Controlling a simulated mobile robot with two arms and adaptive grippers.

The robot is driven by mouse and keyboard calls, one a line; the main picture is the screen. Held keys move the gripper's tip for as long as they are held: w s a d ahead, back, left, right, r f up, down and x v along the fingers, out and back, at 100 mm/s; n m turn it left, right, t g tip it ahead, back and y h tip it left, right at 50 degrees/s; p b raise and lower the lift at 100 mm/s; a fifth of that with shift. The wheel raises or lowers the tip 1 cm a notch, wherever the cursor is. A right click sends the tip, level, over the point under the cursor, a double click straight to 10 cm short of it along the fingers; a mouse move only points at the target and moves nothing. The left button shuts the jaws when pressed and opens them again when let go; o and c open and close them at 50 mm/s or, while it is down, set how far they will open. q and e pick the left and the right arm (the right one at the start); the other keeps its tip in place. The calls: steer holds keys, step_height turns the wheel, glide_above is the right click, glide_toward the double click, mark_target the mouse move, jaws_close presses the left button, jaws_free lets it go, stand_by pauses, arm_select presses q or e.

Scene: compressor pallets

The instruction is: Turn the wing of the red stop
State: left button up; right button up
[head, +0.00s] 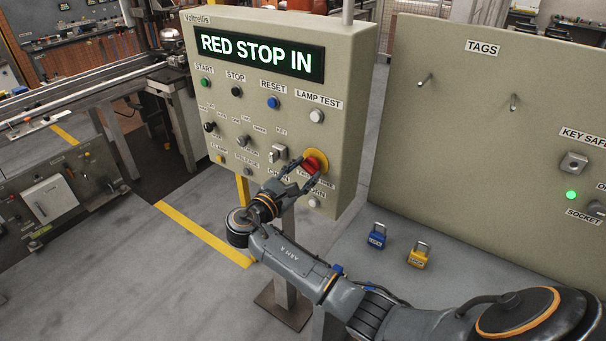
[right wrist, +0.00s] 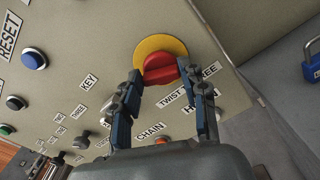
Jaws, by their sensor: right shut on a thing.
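The red stop (head: 315,162) is a red winged knob on a yellow round plate, low on the right of the control panel's face. In the right wrist view the red stop (right wrist: 160,69) shows its raised wing between my fingertips. My right gripper (head: 307,173) reaches up to it from below. In the right wrist view my right gripper (right wrist: 163,82) has one blue-grey finger on each side of the wing and is shut on it. The display (head: 262,57) reads "RED STOP IN". My left gripper is not in view.
The panel carries other buttons, such as a blue reset button (head: 273,102) and a white lamp test button (head: 317,116). A key switch (head: 278,153) sits just left of the stop. A blue padlock (head: 377,237) and a yellow padlock (head: 419,257) lie on the grey surface at right.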

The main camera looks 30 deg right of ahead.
steer(key=shift+m+b, duration=0.3)
steer(key=shift+m, duration=0.6)
steer(key=o, duration=1.2)
steer(key=shift+d, duration=0.1)
steer(key=shift+c, duration=0.2)
steer(key=v, duration=1.2)
steer(key=shift+f, duration=0.1)
